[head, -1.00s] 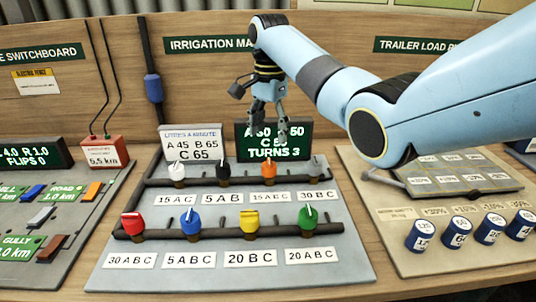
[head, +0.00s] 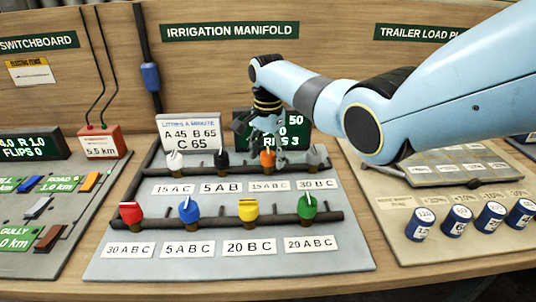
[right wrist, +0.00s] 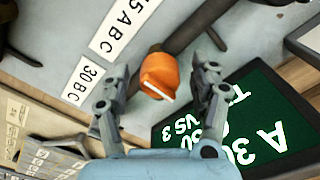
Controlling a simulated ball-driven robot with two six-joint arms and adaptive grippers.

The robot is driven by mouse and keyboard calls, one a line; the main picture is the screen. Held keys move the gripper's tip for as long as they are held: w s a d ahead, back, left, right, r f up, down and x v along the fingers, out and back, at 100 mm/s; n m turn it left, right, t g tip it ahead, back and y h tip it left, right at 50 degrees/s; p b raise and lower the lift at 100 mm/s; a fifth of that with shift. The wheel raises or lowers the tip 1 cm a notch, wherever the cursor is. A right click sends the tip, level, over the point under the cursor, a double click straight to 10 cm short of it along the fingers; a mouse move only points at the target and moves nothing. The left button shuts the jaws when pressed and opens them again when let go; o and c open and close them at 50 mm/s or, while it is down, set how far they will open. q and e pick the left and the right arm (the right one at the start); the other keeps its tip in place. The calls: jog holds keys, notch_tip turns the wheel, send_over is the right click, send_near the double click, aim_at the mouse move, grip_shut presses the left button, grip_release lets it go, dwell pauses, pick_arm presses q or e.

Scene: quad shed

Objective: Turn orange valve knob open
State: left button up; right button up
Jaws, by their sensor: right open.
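In the right wrist view the orange knob (right wrist: 160,76) lies between the two fingers of the open gripper (right wrist: 158,85), with a gap on each side. A white line marks the knob's edge. My left gripper is not in view.
White (head: 173,159), black (head: 221,158) and grey (head: 314,155) knobs share the back pipe. Red (head: 131,212), blue (head: 189,209), yellow (head: 248,210) and green (head: 307,206) knobs stand in front. A dark display (head: 297,125) stands close behind my gripper.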

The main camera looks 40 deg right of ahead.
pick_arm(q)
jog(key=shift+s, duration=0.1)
pick_arm(e)
jog(key=shift+c, duration=0.3)
jog(key=c, duration=1.1)
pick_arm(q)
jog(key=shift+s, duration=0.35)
